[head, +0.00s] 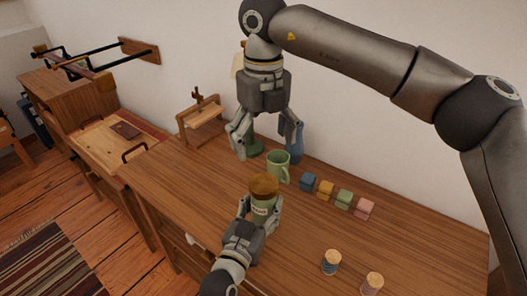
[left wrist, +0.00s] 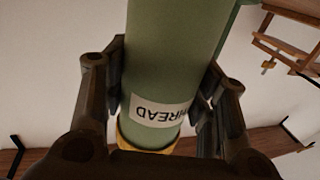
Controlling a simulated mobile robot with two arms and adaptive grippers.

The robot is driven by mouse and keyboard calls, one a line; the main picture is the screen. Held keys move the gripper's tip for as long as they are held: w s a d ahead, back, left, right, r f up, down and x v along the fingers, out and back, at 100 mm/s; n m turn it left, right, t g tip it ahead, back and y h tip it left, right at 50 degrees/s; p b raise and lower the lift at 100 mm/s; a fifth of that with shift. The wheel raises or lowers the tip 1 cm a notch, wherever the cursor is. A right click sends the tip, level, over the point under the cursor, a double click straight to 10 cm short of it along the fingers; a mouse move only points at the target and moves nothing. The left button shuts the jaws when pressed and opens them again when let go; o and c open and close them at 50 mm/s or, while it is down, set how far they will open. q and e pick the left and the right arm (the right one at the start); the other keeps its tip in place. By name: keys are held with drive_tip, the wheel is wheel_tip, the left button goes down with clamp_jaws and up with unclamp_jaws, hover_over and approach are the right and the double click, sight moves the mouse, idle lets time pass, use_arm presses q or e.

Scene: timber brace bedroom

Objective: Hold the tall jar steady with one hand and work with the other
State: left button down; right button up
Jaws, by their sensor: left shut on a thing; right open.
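The tall jar (head: 261,205) is green with a round brown lid (head: 264,184) and a pale label. It stands upright over the wooden worktop. In the left wrist view the jar (left wrist: 175,50) fills the middle, with its label (left wrist: 160,112) reading THREAD upside down and a tan band below it. My left gripper (head: 260,208) is shut on the jar's sides, with one finger on each side. My right gripper (head: 266,150) is open and empty, pointing down above and behind the jar, over the green mug's area. Whether the jar's base touches the worktop is hidden.
A green mug (head: 279,167) stands just behind the jar, with a blue bottle (head: 295,145) and a dark green object (head: 252,146) farther back. Several small coloured blocks (head: 326,190) line up to the right. Two cork-topped spools (head: 331,264) (head: 371,285) stand at the front right.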

use_arm(q)
drive_tip(key=c, duration=0.5)
unclamp_jaws()
drive_tip(key=v, duration=1.2)
